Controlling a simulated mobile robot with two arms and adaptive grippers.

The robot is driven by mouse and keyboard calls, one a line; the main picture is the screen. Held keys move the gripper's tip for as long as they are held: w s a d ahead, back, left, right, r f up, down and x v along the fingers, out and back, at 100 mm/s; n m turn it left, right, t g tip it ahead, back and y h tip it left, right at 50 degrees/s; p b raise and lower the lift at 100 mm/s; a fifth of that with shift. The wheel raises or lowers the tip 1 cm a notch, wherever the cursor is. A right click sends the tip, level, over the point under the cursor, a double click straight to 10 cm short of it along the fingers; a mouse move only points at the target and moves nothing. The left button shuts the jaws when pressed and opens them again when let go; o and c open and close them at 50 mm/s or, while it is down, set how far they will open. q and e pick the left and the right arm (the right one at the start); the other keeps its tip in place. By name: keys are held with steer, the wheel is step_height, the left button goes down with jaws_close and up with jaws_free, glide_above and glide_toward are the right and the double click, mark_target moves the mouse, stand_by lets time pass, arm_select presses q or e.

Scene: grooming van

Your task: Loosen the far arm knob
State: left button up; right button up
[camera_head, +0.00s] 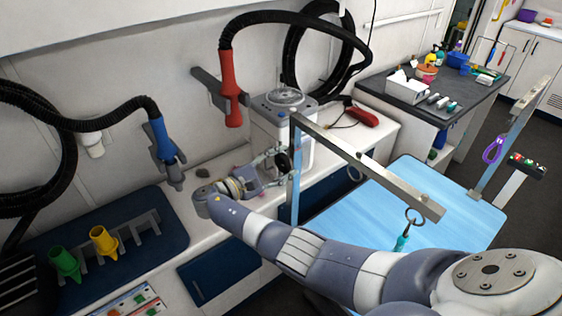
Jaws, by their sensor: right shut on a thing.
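The grooming arm has an upright post (295,185) at the far side of the blue table, with a metal bar (365,165) running from its top toward the lower right. A dark round knob (282,163) sits beside the post, below the bar. My right gripper (279,159) reaches it from the left, with its fingers around the knob and shut on it. The fingers partly hide the knob. My left gripper is not in view.
The blue tabletop (455,225) lies right of the post. A red dryer nozzle (231,100) and blue nozzle (162,142) hang near the wall. A grey-lidded canister (268,112) stands close behind my gripper.

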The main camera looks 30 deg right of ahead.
stand_by(0.5)
steer(key=o, duration=1.1)
steer(key=shift+c, duration=0.2)
steer(key=shift+a, duration=0.1)
steer(key=a, duration=1.1)
steer(key=shift+s+a, duration=0.35)
steer(key=shift+s, duration=0.1)
steer(key=shift+f, duration=0.1)
